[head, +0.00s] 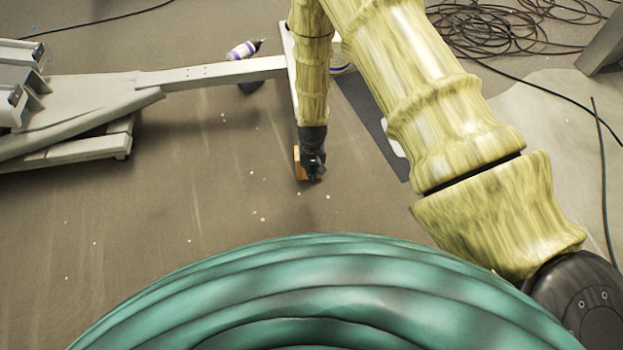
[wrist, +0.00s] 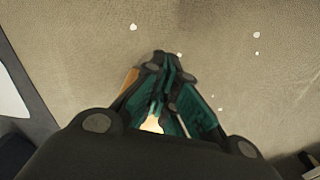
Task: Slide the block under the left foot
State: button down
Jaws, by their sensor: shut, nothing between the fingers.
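The orange-brown wooden block (head: 298,164) is on the floor near the middle of the head view, partly hidden by my gripper. Its edge also shows in the wrist view (wrist: 130,78), left of the fingers. My gripper (head: 313,177) points down close beside the block, on its right side; whether they touch I cannot tell. The gripper is shut and empty, its fingertips together in the wrist view (wrist: 166,62). The elliptical's grey beam (head: 215,72) meets a pale crossbar (head: 287,45), partly hidden behind my arm. I cannot make out which part is the left foot.
A purple and white bottle (head: 243,50) lies by the beam. A grey machine part (head: 75,110) fills the left. A dark strip (head: 372,120) lies right of my gripper. Coiled black cables (head: 510,28) lie at the back right. The floor at front left is clear except for small white bits.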

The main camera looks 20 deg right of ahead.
aim_at(300, 173)
notch_tip(300, 173, down, 10)
jog(key=b, duration=0.4)
jog(key=shift+f+b, duration=0.2)
jog(key=shift+b, duration=0.1)
jog(key=shift+w+d+r+b, duration=0.1)
jog(key=shift+w+b, duration=0.2)
jog(key=shift+w, duration=0.3)
jog(key=shift+w+d+r+b, duration=0.1)
jog(key=shift+w+b, duration=0.2)
jog(key=shift+w, duration=0.3)
jog(key=shift+w+d+r+b, duration=0.1)
jog(key=shift+w+d+b, duration=0.15)
jog(key=shift+w, duration=0.55)
